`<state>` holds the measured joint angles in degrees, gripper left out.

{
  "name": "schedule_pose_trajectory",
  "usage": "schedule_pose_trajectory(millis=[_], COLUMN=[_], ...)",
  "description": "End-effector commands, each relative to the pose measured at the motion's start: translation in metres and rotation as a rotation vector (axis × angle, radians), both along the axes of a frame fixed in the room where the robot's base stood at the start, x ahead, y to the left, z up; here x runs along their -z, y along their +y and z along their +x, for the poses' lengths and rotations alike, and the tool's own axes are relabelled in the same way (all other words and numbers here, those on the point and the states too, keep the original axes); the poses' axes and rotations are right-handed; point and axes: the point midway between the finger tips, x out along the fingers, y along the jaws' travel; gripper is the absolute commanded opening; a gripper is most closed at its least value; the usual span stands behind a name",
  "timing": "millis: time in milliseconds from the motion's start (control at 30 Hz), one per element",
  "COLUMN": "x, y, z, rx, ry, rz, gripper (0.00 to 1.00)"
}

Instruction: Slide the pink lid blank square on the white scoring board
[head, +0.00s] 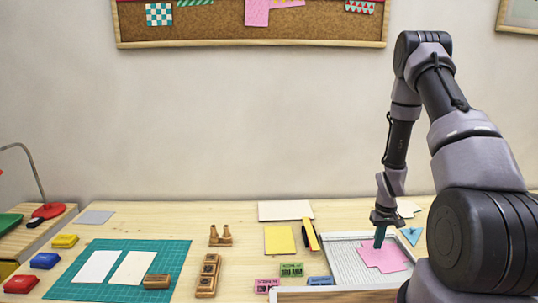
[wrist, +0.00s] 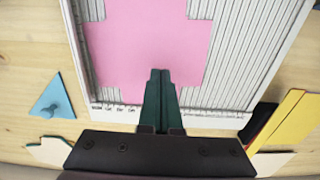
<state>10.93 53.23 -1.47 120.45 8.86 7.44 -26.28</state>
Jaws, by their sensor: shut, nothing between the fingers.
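The pink lid blank (head: 388,258) is a flat cross-shaped sheet lying on the white scoring board (head: 346,262), which has parallel grooves. In the wrist view the blank (wrist: 145,40) covers the board's left and middle part; grooves show bare at right on the board (wrist: 245,60). The blank looks slightly turned against the board's near edge; the exact angle is hard to judge. My gripper (head: 379,244) has its dark green fingers shut and empty, pointing down at the blank. In the wrist view its tips (wrist: 160,75) overlap the blank's near part; whether they touch is unclear.
A blue triangle (wrist: 52,100) with a knob lies just left of the board in the wrist view. A yellow piece (wrist: 285,120) and a black one (wrist: 259,124) lie to its right. In the head view, stamps (head: 292,269) stand left of the board, beyond them a teal mat (head: 180,255).

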Motion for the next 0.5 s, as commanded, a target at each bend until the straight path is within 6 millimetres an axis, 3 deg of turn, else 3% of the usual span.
schedule_pose_trajectory(millis=[500], x=[0.0051], y=[-0.0001], z=[-0.0002], rx=[0.0], ry=[0.001], rz=[0.0], gripper=[0.0])
